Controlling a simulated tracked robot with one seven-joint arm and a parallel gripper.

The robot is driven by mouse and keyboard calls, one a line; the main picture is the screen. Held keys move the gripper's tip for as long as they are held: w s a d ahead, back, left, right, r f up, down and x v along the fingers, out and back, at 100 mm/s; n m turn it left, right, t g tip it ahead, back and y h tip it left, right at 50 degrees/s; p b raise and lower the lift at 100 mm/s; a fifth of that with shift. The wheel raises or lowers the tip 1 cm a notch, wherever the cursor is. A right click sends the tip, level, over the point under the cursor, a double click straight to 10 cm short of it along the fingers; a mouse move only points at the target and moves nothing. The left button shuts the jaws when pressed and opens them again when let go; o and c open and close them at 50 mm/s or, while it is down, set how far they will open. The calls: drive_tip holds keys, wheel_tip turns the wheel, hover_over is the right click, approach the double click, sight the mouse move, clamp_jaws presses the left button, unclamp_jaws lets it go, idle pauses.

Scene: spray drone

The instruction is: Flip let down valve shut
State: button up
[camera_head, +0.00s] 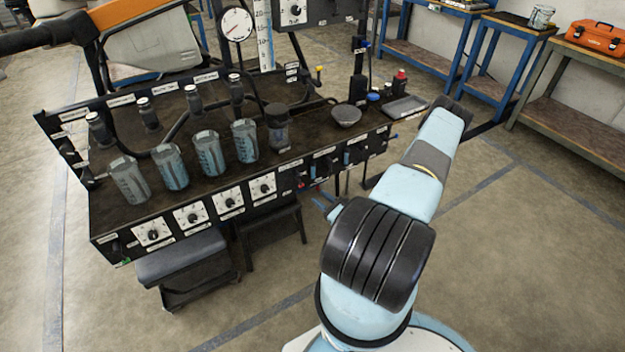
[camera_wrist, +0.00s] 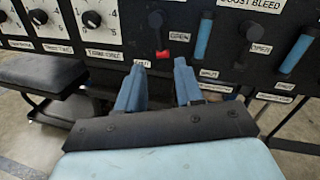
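In the wrist view, a dark valve knob (camera_wrist: 156,19) sits on the black front panel with a red-tipped lever (camera_wrist: 162,53) hanging below it, beside an OPEN label. Its name label is out of frame, so I cannot tell if it is the let down valve. A second dark knob (camera_wrist: 250,28) is to the right under a BOOST BLEED label, with another OPEN label below. My gripper (camera_wrist: 160,66) is open, its two blue fingers apart and empty. The red lever shows between and just beyond the fingertips; contact cannot be told.
Blue upright handles (camera_wrist: 203,40) (camera_wrist: 297,53) flank the second knob. White dials (camera_wrist: 92,19) are at left, above a dark padded stool (camera_wrist: 40,75). The bench (camera_head: 330,135) holds several measuring cups (camera_head: 208,154). Floor right of my arm is clear.

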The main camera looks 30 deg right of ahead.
sight(300, 182)
drive_tip(key=x, duration=1.1)
drive_tip(key=shift+w+a, duration=0.15)
drive_tip(key=shift+w, duration=0.15)
drive_tip(key=shift+c, duration=0.3)
clamp_jaws()
